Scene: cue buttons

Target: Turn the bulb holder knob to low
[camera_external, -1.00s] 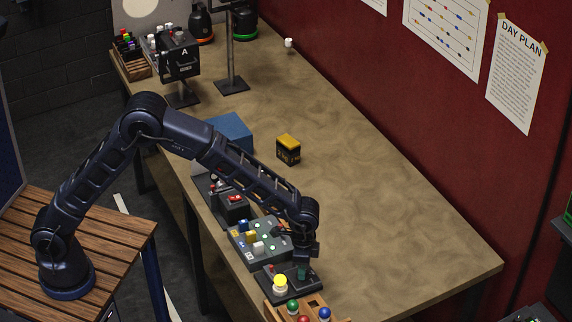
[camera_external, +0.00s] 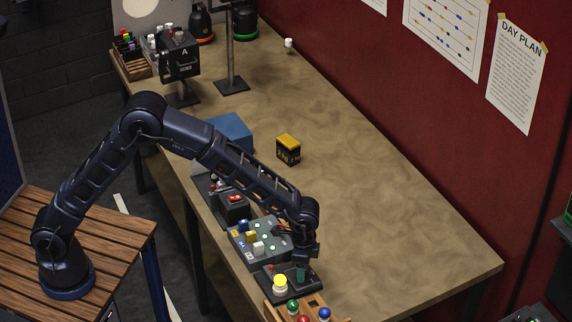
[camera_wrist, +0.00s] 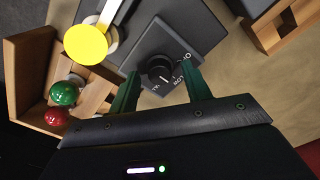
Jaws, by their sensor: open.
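The bulb holder knob (camera_wrist: 160,72) is a round black dial on a dark grey plate with white lettering, seen in the wrist view. A pale pointer mark shows on the knob, but its exact setting is too small to tell. The bulb holder (camera_external: 267,278) carries a lit yellow bulb (camera_external: 280,283), which also shows in the wrist view (camera_wrist: 86,44). My gripper (camera_wrist: 163,88) is open, with one green finger on each side of the knob in the picture. Whether the fingers touch the knob cannot be told. In the external view my gripper (camera_external: 301,272) is over the bulb holder's right part.
A wooden rack (camera_wrist: 30,75) holds a green bulb (camera_wrist: 64,93) and a red bulb (camera_wrist: 55,117) close to my gripper. A grey button box (camera_external: 248,254) stands just behind the bulb holder. The table (camera_external: 400,230) to the right is clear.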

